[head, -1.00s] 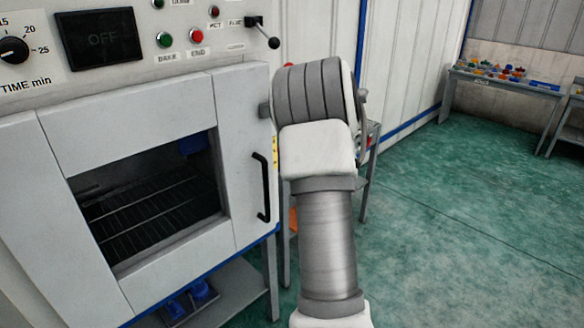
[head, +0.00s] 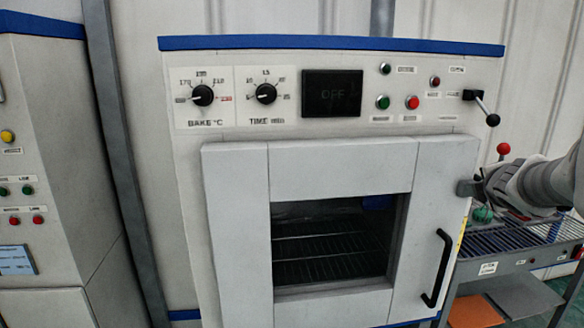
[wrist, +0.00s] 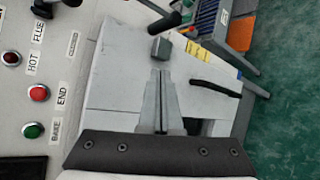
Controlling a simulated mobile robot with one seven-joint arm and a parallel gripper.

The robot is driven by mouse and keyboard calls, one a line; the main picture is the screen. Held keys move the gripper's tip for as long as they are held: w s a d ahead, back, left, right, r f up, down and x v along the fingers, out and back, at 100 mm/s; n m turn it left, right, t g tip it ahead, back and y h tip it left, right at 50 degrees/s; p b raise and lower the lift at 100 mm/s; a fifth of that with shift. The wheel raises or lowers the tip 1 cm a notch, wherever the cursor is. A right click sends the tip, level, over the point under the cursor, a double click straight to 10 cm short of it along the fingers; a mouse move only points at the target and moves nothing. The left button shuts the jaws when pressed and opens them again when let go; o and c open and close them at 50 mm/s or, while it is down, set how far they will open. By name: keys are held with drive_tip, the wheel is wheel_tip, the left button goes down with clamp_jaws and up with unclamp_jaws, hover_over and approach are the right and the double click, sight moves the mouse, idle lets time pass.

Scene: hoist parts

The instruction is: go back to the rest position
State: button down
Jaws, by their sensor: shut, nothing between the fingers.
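My gripper (wrist: 162,85) is shut and empty in the wrist view, its two fingers together and pointing at the front of the oven. A small grey block (wrist: 160,48) shows just beyond the fingertips; I cannot tell whether they touch it. In the head view my arm comes in from the right edge, with its end close to the upper right of the oven door (head: 235,240). The fingers are hard to make out there. The door looks shut, with a black handle (head: 437,268) on its right side, which also shows in the wrist view (wrist: 215,88).
Wire racks show through the door window. A grey roller table (head: 510,262) stands right of the oven. A control cabinet (head: 45,170) stands at left.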

drive_tip(key=s+a+f+m+g+y, duration=0.2)
drive_tip(key=s+a+m, duration=0.4)
drive_tip(key=s+a, duration=0.3)
drive_tip(key=s+a+f+m+g+y, duration=0.2)
drive_tip(key=s+a+f+m, duration=0.3)
drive_tip(key=s+a, duration=0.4)
drive_tip(key=s+a+f+m+g+y, duration=0.1)
drive_tip(key=s+a+f+m+g, duration=0.1)
drive_tip(key=s+a+m, duration=0.4)
drive_tip(key=s+a+f, duration=0.1)
drive_tip(key=s+a, duration=0.2)
drive_tip(key=shift+s+f+m+g+y, duration=0.25)
drive_tip(key=shift+m+g+y, duration=0.15)
drive_tip(key=shift+d, duration=0.1)
